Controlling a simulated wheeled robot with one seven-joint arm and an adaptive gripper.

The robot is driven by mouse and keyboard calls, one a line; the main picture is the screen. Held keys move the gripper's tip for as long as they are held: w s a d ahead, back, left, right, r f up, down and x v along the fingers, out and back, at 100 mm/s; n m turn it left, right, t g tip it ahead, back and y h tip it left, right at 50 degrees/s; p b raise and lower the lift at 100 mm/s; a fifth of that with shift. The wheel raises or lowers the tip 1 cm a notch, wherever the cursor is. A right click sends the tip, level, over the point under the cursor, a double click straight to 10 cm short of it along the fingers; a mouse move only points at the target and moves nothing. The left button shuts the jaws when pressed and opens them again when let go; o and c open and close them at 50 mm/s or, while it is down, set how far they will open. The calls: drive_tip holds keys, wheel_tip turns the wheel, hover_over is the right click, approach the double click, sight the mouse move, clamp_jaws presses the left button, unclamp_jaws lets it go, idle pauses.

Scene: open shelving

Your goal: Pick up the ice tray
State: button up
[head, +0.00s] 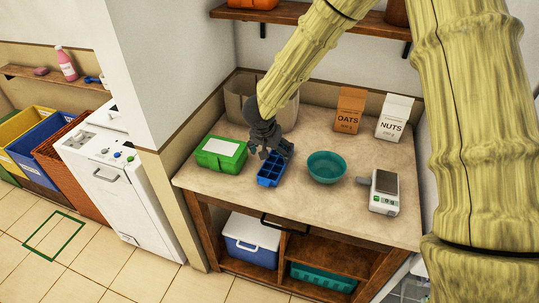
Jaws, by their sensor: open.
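The ice tray (270,172) is a small blue tray with several square compartments. It lies on the beige counter between a green box and a teal bowl in the head view. My gripper (270,153) is open, pointing down at the far end of the tray. Its dark fingers overlap the tray's far edge in the picture. I cannot tell whether they touch it. The far end of the tray is partly hidden by the gripper.
A green box (221,153) stands just left of the tray and a teal bowl (326,167) just right. A scale (384,192), an oats carton (349,110) and a nuts carton (394,118) stand farther right. A beige bin (240,100) is behind my arm. The counter's front strip (300,205) is clear.

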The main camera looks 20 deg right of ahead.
sight(274, 163)
drive_tip(key=shift+w+d, duration=0.15)
drive_tip(key=shift+w, duration=0.05)
drive_tip(key=shift+s+d+f, duration=0.1)
drive_tip(key=shift+d+f, duration=0.05)
drive_tip(key=shift+f, duration=0.45)
drive_tip(key=w+f, duration=0.1)
drive_tip(key=f, duration=0.2)
drive_tip(key=shift+w+f+p, duration=0.15)
drive_tip(key=shift+w+p, duration=0.25)
drive_tip(key=shift+w+d+f, duration=0.1)
drive_tip(key=shift+d+f, duration=0.05)
drive_tip(key=shift+f, duration=0.1)
drive_tip(key=shift+s+d+f, duration=0.2)
drive_tip(key=shift+f, duration=0.05)
drive_tip(key=p+x, duration=0.1)
drive_tip(key=x, duration=0.2)
drive_tip(key=shift+w+a+f, duration=0.1)
drive_tip(key=shift+w, duration=0.05)
drive_tip(key=shift+d+f+p, duration=0.25)
drive_tip(key=shift+f+p, duration=0.05)
drive_tip(key=shift+f, duration=0.2)
drive_tip(key=shift+w, duration=0.1)
